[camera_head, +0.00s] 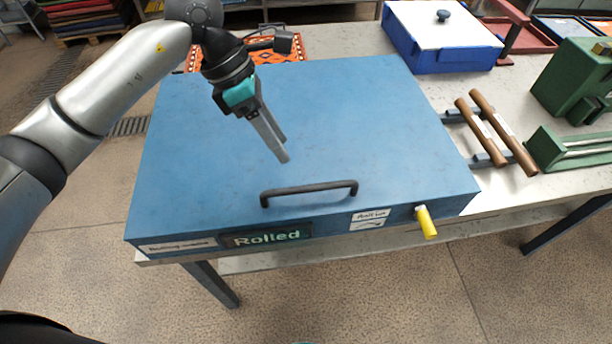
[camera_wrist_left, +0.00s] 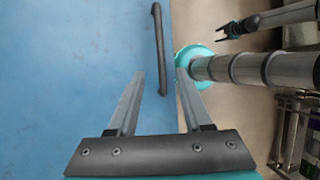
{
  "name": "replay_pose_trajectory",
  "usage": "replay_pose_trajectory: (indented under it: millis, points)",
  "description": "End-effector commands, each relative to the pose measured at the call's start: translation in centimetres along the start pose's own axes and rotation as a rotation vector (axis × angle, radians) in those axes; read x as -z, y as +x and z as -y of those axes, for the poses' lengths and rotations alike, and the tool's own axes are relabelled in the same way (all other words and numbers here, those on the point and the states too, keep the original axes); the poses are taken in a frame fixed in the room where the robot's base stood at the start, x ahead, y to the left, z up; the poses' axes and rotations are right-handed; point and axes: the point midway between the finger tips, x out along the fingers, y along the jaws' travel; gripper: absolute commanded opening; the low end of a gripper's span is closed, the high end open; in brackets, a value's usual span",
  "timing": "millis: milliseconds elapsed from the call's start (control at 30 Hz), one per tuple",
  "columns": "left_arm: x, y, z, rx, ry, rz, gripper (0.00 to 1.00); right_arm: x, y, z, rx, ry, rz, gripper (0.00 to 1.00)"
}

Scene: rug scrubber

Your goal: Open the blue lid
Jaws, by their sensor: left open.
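The blue lid (camera_head: 360,130) is the broad flat top of a box on the table, and it lies closed. A dark bar handle (camera_head: 310,189) stands along its front edge. The handle also shows in the left wrist view (camera_wrist_left: 160,50), ahead of the fingers and roughly between their lines. My left gripper (camera_head: 284,158) is over the lid, behind and a little left of the handle, apart from it. Its fingers (camera_wrist_left: 160,80) are open with nothing between them. The box front bears a "Rolled" sign (camera_head: 266,236) and a yellow-handled lever (camera_head: 426,222). My right gripper is not in the head view.
A blue box with a white lid (camera_head: 445,40) stands at the back right. Wooden-handled bars (camera_head: 500,130) and a green device (camera_head: 575,85) lie right of the blue lid. An orange patterned rug (camera_head: 270,50) is behind. The floor in front is clear.

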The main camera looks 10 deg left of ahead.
Motion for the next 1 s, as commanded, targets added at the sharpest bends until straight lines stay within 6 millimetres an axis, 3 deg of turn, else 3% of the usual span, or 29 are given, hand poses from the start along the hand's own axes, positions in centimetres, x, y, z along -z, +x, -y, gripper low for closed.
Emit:
replay_pose_trajectory:
  millis: [300,500,933,1000]
  points:
    - [-0.1,7.0,0.1,0.006,-0.002,0.002,0.50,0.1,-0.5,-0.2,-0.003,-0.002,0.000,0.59]
    - [0.0,9.7,0.1,0.003,-0.003,0.002,0.50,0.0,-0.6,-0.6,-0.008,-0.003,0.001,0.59]
    - [-0.1,10.7,0.0,0.001,-0.002,0.002,0.50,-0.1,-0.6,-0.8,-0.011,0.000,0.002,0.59]
    - [0.0,10.6,0.0,0.001,-0.002,0.002,0.42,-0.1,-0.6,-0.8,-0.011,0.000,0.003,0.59]
